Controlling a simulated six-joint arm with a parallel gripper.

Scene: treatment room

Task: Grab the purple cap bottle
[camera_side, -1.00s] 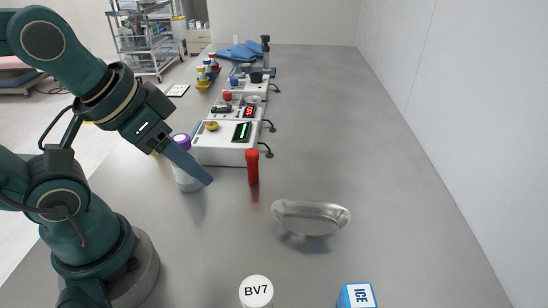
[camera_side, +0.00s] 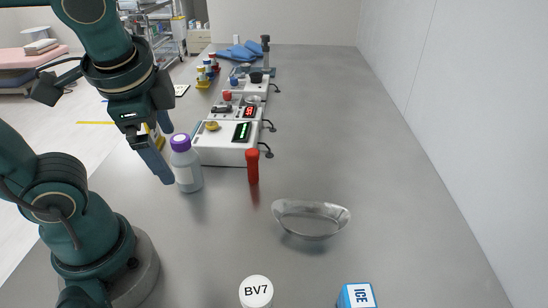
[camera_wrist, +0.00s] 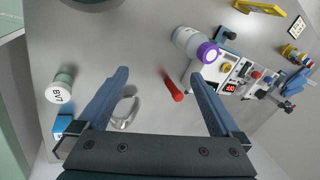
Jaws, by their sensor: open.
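The purple cap bottle (camera_side: 186,166) stands upright on the grey table, with a clear-grey body and a purple cap. In the wrist view the bottle (camera_wrist: 193,43) shows beyond the right fingertip, apart from it. My gripper (camera_side: 165,155) is just left of the bottle in the side view, fingers pointing down. In the wrist view my gripper (camera_wrist: 163,80) is open, with its two blue fingers wide apart and nothing held between them.
A red tube (camera_side: 252,167) stands right of the bottle, near white device boxes (camera_side: 228,144). A metal kidney dish (camera_side: 311,218), a BV7 jar (camera_side: 256,291) and an ICE box (camera_side: 357,296) are nearer. The table's right side is clear.

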